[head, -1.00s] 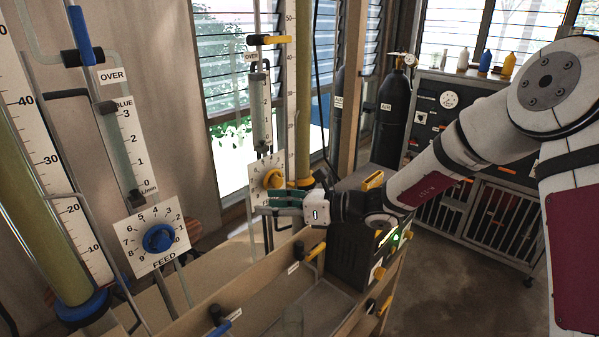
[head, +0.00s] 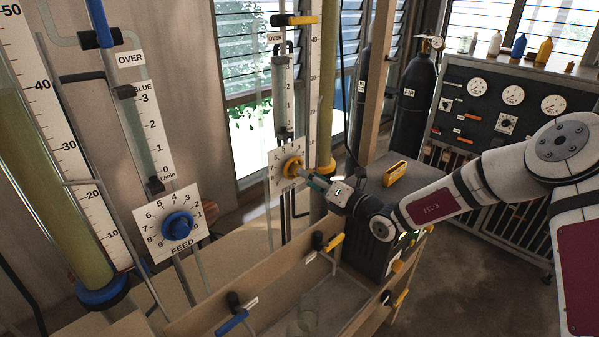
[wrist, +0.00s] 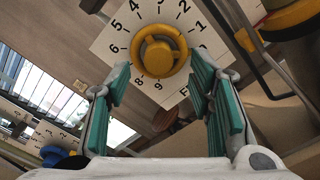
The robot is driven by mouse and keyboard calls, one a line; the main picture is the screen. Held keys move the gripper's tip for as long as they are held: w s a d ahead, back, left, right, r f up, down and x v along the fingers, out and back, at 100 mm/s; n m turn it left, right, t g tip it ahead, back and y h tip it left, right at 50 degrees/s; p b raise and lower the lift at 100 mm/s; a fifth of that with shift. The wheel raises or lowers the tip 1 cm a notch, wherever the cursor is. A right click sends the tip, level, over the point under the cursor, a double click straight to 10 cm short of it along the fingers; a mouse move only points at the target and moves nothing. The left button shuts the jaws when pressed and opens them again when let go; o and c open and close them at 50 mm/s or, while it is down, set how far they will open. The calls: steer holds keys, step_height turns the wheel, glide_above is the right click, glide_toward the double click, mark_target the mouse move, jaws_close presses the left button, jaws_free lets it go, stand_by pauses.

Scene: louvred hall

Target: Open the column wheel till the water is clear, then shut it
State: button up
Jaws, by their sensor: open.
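The yellow wheel (head: 291,167) sits on a white numbered FEED plate beside the right column (head: 327,90), whose liquid looks yellow-brown. In the wrist view the yellow wheel (wrist: 158,52) is straight ahead between the jaws. My gripper (head: 316,183) is open, its teal pads apart, close in front of this wheel. I cannot tell whether a pad touches it. A blue wheel (head: 178,226) is on another FEED plate (head: 155,216) beside the left column (head: 45,170), which holds murky olive liquid. Parts of the right column are hidden behind the plate and gripper.
A wooden trough (head: 255,290) with yellow-handled and blue-handled taps (head: 232,322) runs in front of the columns. A dark box (head: 375,245) stands under my wrist. Black gas cylinders (head: 412,105) and a gauge panel (head: 500,110) are behind. Floor is free at right.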

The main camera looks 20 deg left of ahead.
mark_target(298, 176)
steer(key=shift+b+x, duration=0.9)
steer(key=shift+x, duration=1.65)
